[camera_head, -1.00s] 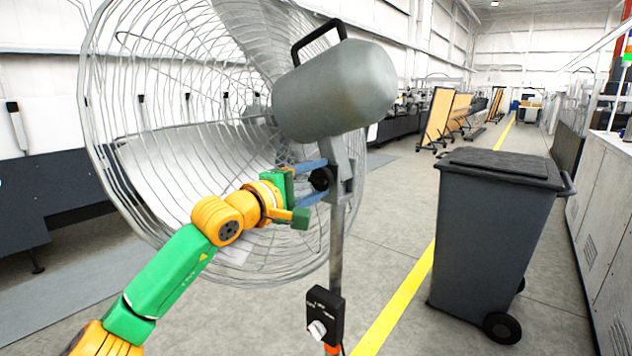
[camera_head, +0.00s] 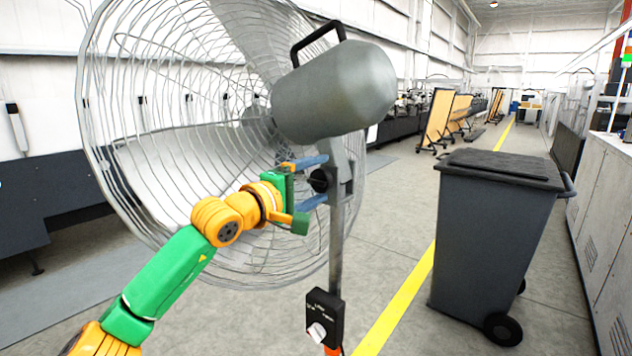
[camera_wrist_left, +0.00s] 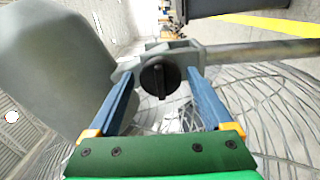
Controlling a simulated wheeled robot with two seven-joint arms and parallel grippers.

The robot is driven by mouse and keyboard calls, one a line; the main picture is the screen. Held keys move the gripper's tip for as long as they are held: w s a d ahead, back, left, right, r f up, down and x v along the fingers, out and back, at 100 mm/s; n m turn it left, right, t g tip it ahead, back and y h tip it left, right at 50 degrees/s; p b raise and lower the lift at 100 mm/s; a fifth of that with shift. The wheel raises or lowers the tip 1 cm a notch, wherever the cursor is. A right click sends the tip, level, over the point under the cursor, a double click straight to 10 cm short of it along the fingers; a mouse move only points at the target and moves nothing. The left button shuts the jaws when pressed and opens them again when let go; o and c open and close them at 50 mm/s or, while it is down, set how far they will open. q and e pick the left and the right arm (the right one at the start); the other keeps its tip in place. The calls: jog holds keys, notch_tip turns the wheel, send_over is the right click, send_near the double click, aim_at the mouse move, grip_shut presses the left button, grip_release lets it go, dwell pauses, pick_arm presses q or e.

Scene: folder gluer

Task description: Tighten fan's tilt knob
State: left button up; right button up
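The fan (camera_head: 335,92) has a grey motor housing, a black handle and a wire cage, and stands on a grey pole (camera_head: 337,240). Its black round tilt knob (camera_head: 320,180) sits on the bracket below the housing. In the left wrist view the knob (camera_wrist_left: 160,77) is centred between the fingertips, with its grip bar upright. My left gripper (camera_head: 314,181) is open, its two blue fingers (camera_wrist_left: 160,90) above and below the knob in the head view. Gaps show between the fingers and the knob. My right gripper is in neither view.
A dark wheeled bin (camera_head: 490,240) stands to the right, beside a yellow floor line (camera_head: 395,305). Grey cabinets (camera_head: 605,220) line the right edge. The floor between pole and bin is clear.

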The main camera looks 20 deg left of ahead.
aim_at(314, 183)
pick_arm(q)
jog(key=b+v, duration=0.4)
jog(key=v, duration=0.2)
jog(key=shift+s+a+f, duration=0.15)
jog(key=shift+s+f, duration=0.05)
jog(key=shift+s, duration=0.05)
jog(key=shift+s+r, duration=0.2)
jog(key=shift+s, duration=0.1)
jog(key=shift+f, duration=0.1)
